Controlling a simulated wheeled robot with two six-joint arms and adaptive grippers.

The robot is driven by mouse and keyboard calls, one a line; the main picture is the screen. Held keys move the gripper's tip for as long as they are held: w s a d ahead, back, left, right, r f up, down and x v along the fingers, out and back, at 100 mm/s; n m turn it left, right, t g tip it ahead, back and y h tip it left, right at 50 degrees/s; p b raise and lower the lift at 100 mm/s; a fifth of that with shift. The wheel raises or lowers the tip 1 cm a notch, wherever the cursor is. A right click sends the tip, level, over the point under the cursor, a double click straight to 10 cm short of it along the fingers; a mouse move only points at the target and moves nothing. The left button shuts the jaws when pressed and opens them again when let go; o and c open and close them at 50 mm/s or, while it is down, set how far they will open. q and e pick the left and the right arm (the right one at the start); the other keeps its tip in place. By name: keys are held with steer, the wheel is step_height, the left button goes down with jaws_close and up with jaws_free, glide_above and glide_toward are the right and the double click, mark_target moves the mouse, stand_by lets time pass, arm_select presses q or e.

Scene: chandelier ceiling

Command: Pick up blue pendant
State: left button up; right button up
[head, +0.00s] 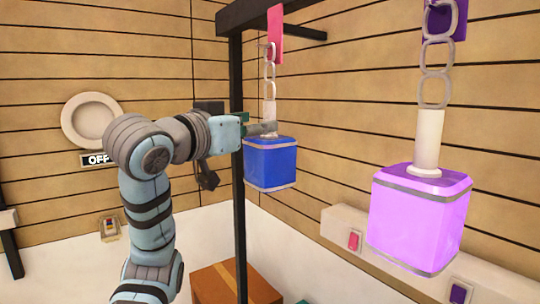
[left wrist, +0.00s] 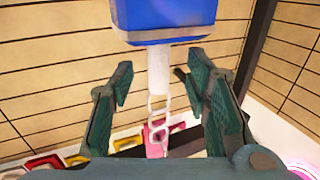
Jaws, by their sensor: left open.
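The blue pendant (head: 270,165) is a blue cube with grey edges, hanging by a white stem (head: 269,116) and chain from a pink tag (head: 275,35). In the left wrist view the blue pendant (left wrist: 172,32) is at the top, with its white stem below it. My left gripper (head: 262,128) is open, just above the cube at stem height. In the left wrist view the fingers of my left gripper (left wrist: 158,72) stand apart on either side of the stem, and neither visibly touches it. My right gripper is not in view.
A purple pendant (head: 418,222) hangs on a chain to the right. A black post (head: 238,225) stands beside the blue pendant, joined to an overhead beam. A cardboard box (head: 215,284) is below. A wall ledge with a pink switch (head: 354,241) and a purple switch (head: 459,292) is at the right.

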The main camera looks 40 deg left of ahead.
mark_target(269, 137)
arm_select(q)
steer(key=w, duration=0.3)
steer(key=w+p, duration=0.1)
steer(key=w, duration=0.2)
steer(key=shift+a+f, duration=0.15)
steer(key=shift+a, duration=0.05)
steer(key=shift+s, duration=0.3)
steer(key=shift+c, duration=0.5)
jaws_close()
